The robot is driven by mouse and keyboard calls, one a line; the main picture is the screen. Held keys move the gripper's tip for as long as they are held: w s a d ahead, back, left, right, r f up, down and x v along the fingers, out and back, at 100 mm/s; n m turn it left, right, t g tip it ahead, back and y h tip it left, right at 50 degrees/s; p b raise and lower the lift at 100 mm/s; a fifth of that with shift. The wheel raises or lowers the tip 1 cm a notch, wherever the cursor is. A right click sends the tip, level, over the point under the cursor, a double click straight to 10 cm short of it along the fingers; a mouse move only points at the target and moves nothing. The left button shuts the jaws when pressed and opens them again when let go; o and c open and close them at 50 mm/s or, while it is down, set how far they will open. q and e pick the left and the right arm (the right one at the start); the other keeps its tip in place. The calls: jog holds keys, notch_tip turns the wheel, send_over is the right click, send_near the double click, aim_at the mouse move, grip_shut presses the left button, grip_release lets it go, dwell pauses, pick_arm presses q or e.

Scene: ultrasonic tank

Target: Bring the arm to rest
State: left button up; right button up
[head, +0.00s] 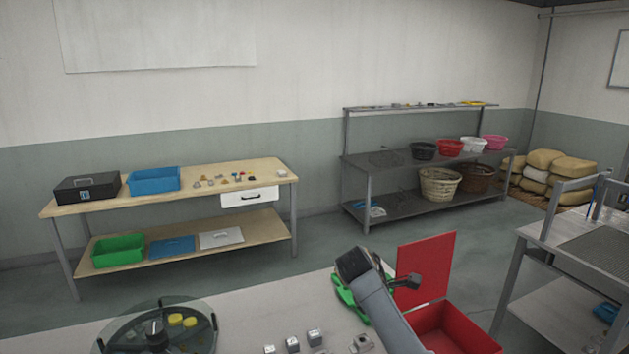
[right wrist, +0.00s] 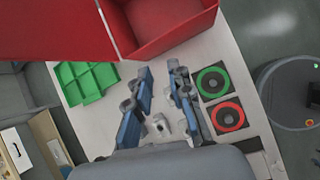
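My right arm comes in from the bottom right of the head view and hangs over the near table (head: 250,312). My right gripper (right wrist: 159,82) shows in the right wrist view with its two blue-padded fingers apart. A small metal part (right wrist: 160,126) shows between the fingers; it appears to rest on the table below, and I cannot tell the gap. In the head view the right fingers are mostly hidden or unclear behind the arm. My left arm and gripper are not in view.
A red bin (head: 452,328) with a raised lid (head: 425,268) stands beside the arm. A green divided tray (right wrist: 87,82) and pads with green (right wrist: 213,82) and red (right wrist: 229,117) rings lie near the gripper. A round glass-topped vessel (head: 115,322) is at the lower left.

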jog(key=s+f+m+y, duration=0.4)
jog(key=s+f+m, duration=0.4)
jog(key=s+f, duration=1)
jog(key=s+d+r+m+y, duration=0.1)
jog(key=s+r+m, duration=0.15)
jog(key=s, duration=0.55)
jog(key=s+d+r+m, duration=0.1)
jog(key=s+m, duration=0.3)
jog(key=s, duration=0.4)
jog(key=s+r+m+y, duration=0.15)
jog(key=s+m, duration=0.25)
jog(key=s, duration=0.4)
notch_tip(320, 180, down, 32)
jog(key=b, duration=0.8)
pick_arm(q)
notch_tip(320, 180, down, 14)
jog(key=b, duration=0.6)
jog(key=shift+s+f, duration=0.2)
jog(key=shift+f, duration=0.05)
pick_arm(e)
jog(key=s+d+f+g, duration=0.1)
jog(key=s+f, duration=0.7)
jog(key=f, duration=0.4)
jog(key=s+d+f+g, duration=0.1)
jog(key=s+d+f, duration=0.1)
jog(key=s+f, duration=0.7)
notch_tip(320, 180, down, 4)
jog(key=shift+s+d+r+n+h, duration=0.15)
jog(key=shift+s+r+n+h, duration=0.1)
jog(key=shift+n+h, duration=0.15)
